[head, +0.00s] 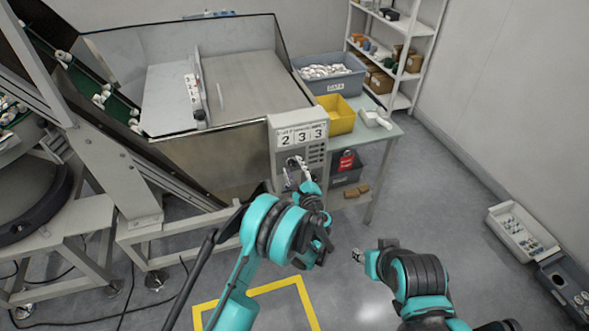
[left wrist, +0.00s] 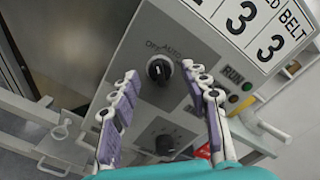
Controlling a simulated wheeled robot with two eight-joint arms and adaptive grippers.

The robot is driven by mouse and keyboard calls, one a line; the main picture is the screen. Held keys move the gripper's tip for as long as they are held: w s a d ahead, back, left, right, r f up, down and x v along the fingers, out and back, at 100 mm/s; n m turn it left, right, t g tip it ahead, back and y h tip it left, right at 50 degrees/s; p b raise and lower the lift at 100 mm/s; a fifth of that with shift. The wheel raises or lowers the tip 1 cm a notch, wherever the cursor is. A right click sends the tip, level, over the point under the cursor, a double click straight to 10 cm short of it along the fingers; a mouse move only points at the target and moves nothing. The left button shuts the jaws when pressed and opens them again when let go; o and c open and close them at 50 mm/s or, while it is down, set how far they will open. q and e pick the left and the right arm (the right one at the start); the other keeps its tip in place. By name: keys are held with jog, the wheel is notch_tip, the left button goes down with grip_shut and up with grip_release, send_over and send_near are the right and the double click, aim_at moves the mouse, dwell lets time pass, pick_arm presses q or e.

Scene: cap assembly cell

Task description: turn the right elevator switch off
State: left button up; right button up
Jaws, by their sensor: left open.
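A second black knob (left wrist: 166,144) sits lower, between my fingers. I cannot tell which knob is the right elevator switch, nor clearly read their settings. My left gripper (head: 298,175) is at the panel. In the left wrist view it is open (left wrist: 160,74), its fingers on either side of the upper knob; contact cannot be told. My right gripper (head: 357,255) is low, away from the panel.
Run indicator lights (left wrist: 238,92) sit right of the upper knob. A side table with a yellow bin (head: 338,116) and a grey bin of white parts (head: 330,76) stands right of the box. A red tag (head: 346,161) is below.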

pick_arm(q)
jog(key=v, duration=0.7)
jog(key=shift+s, duration=0.25)
